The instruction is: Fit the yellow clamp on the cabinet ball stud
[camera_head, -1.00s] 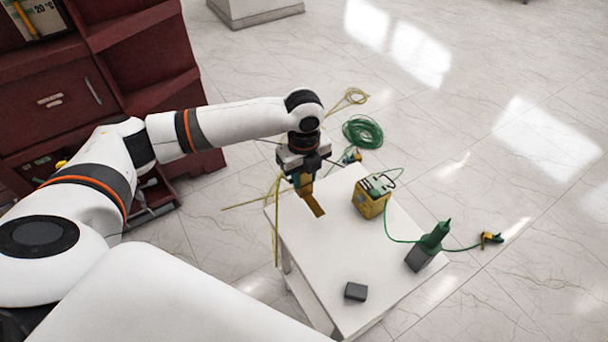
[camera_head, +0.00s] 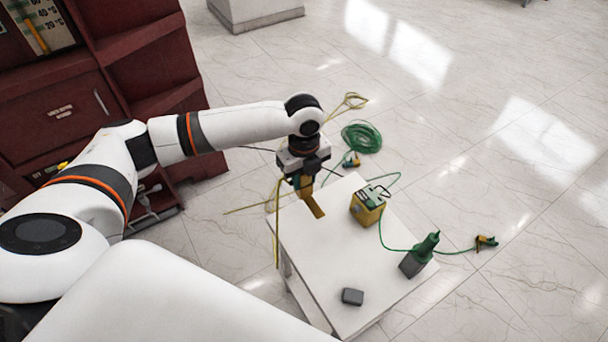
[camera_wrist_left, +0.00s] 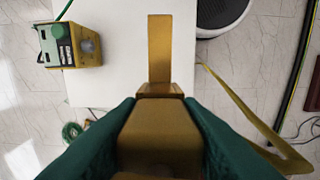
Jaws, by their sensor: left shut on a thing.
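My left gripper (camera_head: 303,184) is shut on the yellow clamp (camera_head: 312,202) and holds it over the far left part of the white table. In the left wrist view, the dark green fingers lie on both sides of the clamp (camera_wrist_left: 160,125), and its flat tongue (camera_wrist_left: 159,50) points away from me. A yellow strap or cable (camera_head: 277,225) hangs down beside the gripper. The dark red cabinet (camera_head: 130,70) stands at the left, partly behind my arm. I cannot make out its ball stud. My right gripper is out of view.
The white table (camera_head: 325,260) carries a yellow and green box (camera_head: 367,206), a grey block with a green cone-shaped top (camera_head: 421,254) and a small grey block (camera_head: 352,297). A green cable coil (camera_head: 361,136) and a second clamp (camera_head: 486,242) lie beyond it. The tiled floor is otherwise mostly clear.

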